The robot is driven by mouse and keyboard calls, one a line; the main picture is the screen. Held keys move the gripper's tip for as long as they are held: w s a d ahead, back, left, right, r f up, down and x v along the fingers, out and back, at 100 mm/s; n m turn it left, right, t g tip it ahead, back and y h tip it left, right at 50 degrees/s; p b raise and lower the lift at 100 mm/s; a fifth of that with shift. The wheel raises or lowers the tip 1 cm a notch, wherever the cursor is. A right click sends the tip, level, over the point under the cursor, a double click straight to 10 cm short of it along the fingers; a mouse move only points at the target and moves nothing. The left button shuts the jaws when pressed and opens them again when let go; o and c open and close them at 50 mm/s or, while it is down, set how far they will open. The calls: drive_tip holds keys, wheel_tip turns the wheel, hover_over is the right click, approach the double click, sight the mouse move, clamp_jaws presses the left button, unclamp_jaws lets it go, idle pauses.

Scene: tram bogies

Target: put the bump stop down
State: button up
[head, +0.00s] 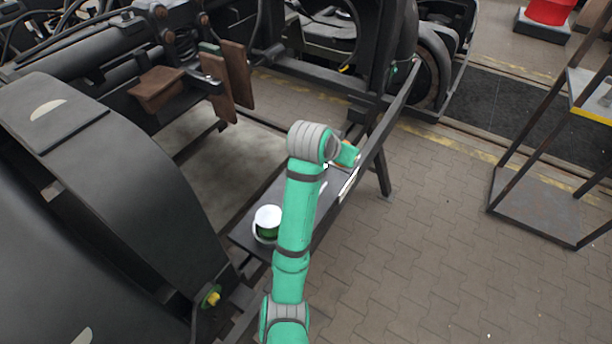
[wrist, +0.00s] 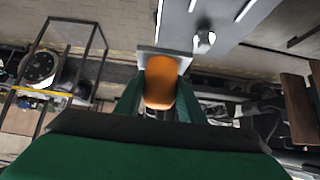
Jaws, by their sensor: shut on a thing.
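The bump stop (wrist: 160,82) is an orange rounded block with a pale metal plate at its far end, in the middle of the wrist view. My gripper (wrist: 160,100) is shut on it, with a green finger on each side. In the head view my gripper (head: 345,154) is at the end of the green arm, by the far part of a narrow dark bench (head: 244,238). The wrist joint hides most of the bump stop there. I cannot tell whether it touches the bench.
A white and green round container (head: 267,222) stands on the bench's near end. Pale strips (head: 349,184) lie near the gripper. Dark bogie parts (head: 120,190) crowd the left. A metal rack (head: 540,205) stands right, with open paved floor (head: 420,260) between.

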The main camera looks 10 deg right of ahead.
drive_tip(key=a+f, duration=0.2)
drive_tip(key=w+a+f, duration=0.1)
drive_tip(key=a+f, duration=0.1)
drive_tip(key=a, duration=0.1)
drive_tip(key=w+a+f, duration=0.1)
drive_tip(key=a+f, duration=0.1)
drive_tip(key=a, duration=0.1)
drive_tip(key=shift+a+f, duration=0.2)
drive_tip(key=shift+a, duration=0.05)
drive_tip(key=shift+w+a+f, duration=0.15)
drive_tip(key=shift+a+f, duration=0.3)
drive_tip(key=shift+f, duration=0.15)
drive_tip(key=shift+w+a+f, duration=0.1)
drive_tip(key=shift+a+f, duration=0.1)
drive_tip(key=shift+f, duration=1.6)
drive_tip(key=shift+f, duration=0.15)
drive_tip(key=o, duration=1.3)
